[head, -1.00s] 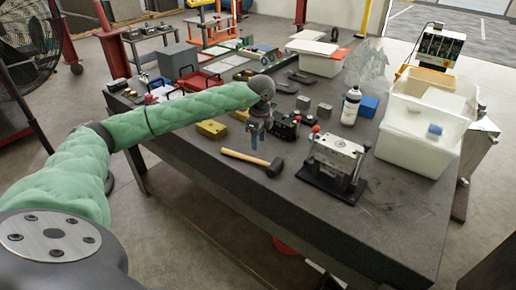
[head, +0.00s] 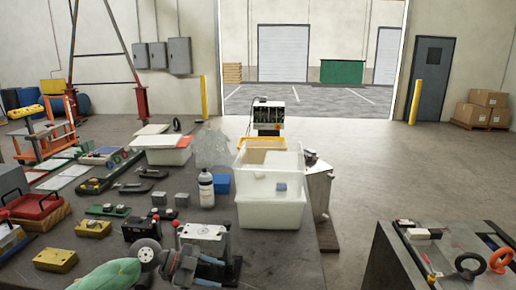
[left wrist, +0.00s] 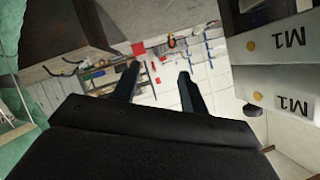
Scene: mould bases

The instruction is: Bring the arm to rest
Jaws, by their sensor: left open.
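My left gripper (head: 180,266) is at the bottom of the head view, at the end of my green-sleeved left arm. It appears in front of the metal mould block (head: 203,232) with the red knob and overlaps it in the picture; I cannot tell the gap between them. In the left wrist view its two dark fingers (left wrist: 157,82) stand apart with nothing between them. Grey metal blocks marked M1 (left wrist: 282,48) fill the right side of that view, close beside the fingers. My right gripper is not in view.
A second bench (head: 385,262) with orange and black rings stands at right. Floor between them is open.

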